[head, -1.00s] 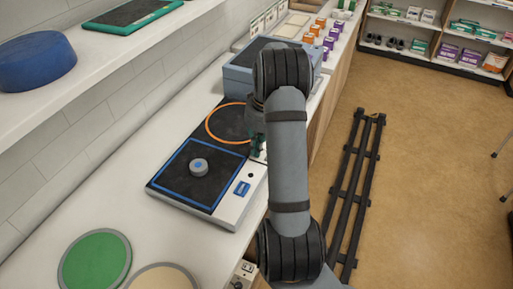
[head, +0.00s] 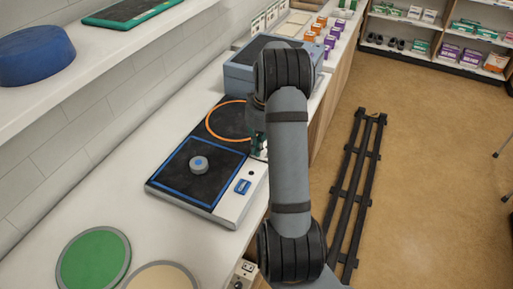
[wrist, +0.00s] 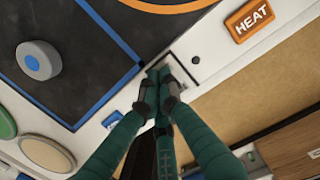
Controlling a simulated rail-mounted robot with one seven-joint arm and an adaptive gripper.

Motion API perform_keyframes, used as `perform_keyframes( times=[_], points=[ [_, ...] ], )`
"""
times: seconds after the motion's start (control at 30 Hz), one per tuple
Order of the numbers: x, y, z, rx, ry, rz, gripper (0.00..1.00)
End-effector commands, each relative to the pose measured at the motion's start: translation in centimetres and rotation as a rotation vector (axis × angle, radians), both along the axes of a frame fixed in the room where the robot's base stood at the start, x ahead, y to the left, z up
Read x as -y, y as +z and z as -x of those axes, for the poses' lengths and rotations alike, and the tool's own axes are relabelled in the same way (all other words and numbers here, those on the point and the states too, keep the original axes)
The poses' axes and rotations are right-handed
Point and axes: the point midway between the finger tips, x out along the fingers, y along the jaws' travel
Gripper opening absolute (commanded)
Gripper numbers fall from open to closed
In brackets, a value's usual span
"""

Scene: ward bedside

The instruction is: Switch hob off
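The hob (head: 233,205) is a white-edged unit on the counter, with a black blue-outlined square plate and a black area with an orange ring (head: 208,124). A grey round piece with a blue top (head: 198,164) sits on the blue-outlined plate; it also shows in the wrist view (wrist: 40,62). An orange HEAT label (wrist: 250,19) and a blue label (head: 243,187) are on the white strip. My gripper (wrist: 163,84) has its fingertips together, at a small pale outlined area on this strip. The fingers hide most of that area, so any switch's position cannot be told. I cannot tell whether they touch it.
A blue-grey box (head: 240,78) stands behind the hob. Green (head: 92,258) and cream (head: 162,277) discs lie on the counter in front. A shelf with a blue round item (head: 38,58) overhangs at left. Small orange and purple boxes stand farther back.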

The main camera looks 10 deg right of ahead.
Motion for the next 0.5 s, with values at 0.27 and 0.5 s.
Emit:
perform_keyframes(
  times=[0.27,0.5],
  points=[
    [1.06,0.21,0.80,-0.005,-0.003,0.001,0.00],
    [1.02,0.30,0.77,-0.004,-0.002,0.001,0.00]
  ],
)
